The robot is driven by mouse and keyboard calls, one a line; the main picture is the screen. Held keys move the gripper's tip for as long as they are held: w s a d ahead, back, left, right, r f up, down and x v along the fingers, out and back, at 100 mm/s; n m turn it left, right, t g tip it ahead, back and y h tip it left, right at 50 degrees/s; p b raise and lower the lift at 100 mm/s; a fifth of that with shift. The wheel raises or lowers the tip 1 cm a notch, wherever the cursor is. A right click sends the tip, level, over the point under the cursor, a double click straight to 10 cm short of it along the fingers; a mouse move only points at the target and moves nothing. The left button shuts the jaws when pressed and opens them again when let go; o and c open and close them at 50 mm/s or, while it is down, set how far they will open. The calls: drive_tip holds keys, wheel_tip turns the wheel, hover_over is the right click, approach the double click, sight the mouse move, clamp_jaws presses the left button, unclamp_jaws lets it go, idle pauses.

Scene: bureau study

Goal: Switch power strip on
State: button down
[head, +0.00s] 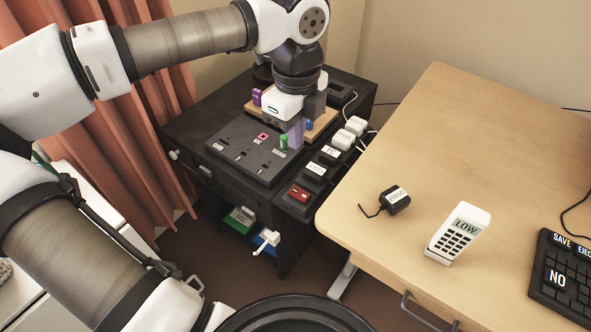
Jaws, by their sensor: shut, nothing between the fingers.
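The power strip (318,170) is a long black bar along the right side of the black cabinet top. A red rocker switch (299,194) is at its near end; whether it is set on or off is too small to tell. Labelled black plugs (316,169) sit along its middle, and white plugs (348,133) at its far end. My gripper (297,138) is shut and empty, pointing down over the cabinet, up and left of the strip and farther back than the red switch. It hides part of the panel and wooden board beneath it.
A black panel (235,155) with a green peg (284,142) and a wooden board (262,110) lie left of the strip. The wooden desk (430,120) stands close on the right, holding a labelled adapter (395,199), a white handset (458,235) and a keyboard (560,275).

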sight(296, 191)
wheel_tip(296, 191, down, 14)
drive_tip(key=shift+r, duration=0.1)
idle(0.4)
